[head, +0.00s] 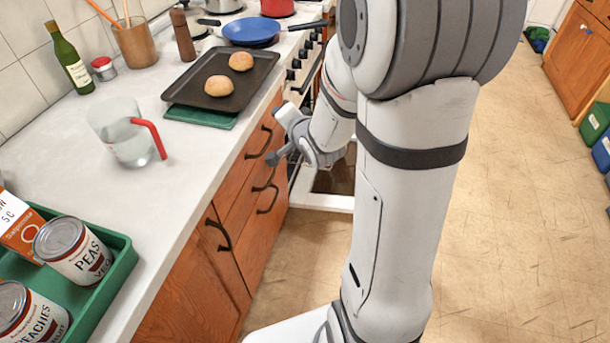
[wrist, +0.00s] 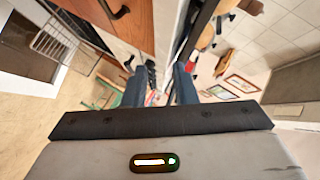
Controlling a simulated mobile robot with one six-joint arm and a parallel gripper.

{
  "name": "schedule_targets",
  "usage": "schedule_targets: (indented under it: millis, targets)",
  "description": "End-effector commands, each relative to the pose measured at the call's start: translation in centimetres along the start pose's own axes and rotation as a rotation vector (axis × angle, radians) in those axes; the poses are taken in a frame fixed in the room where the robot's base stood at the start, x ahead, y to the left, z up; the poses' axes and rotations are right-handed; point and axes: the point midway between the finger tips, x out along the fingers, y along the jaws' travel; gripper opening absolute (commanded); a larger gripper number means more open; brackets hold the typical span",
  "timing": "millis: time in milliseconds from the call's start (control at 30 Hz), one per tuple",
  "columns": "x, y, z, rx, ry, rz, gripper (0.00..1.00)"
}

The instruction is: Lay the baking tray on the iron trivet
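The baking tray (head: 195,86) is a dark, shallow rectangle on the white counter in the head view, with two round buns on it. It lies partly over a flat green board or mat (head: 201,116), whose front edge shows below it. I cannot make out the iron trivet in either view. My gripper (head: 277,134) is in front of the wooden drawers, lower than the tray and to its right. Its two fingers stand apart with nothing seen between them, also in the wrist view (wrist: 159,88).
A glass jug (head: 125,138) with a red handle stands nearer on the counter. A blue pan (head: 252,31) is on the stove behind the tray. A green crate (head: 118,263) holds cans. An open oven with a rack (wrist: 54,42) shows beside the drawers.

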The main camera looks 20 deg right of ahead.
Motion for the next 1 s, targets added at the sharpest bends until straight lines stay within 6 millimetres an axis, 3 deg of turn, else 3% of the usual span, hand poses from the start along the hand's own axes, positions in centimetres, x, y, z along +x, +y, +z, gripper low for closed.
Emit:
schedule_targets:
  millis: [267, 400, 600, 700, 833, 1000]
  targets:
    - [-6.6, 1.4, 1.1, -0.422, -0.165, 0.375, 0.25]
    - [-11.6, 2.1, 2.6, -0.605, -0.341, 0.519, 0.25]
    - [-19.0, 2.4, 5.7, -0.804, -0.654, 0.599, 0.25]
    - [-21.7, 2.4, 6.8, -0.864, -0.774, 0.601, 0.25]
    - [-23.6, 2.6, 7.3, -0.902, -0.861, 0.595, 0.25]
    - [-24.1, 2.7, 7.4, -0.91, -0.882, 0.595, 0.25]
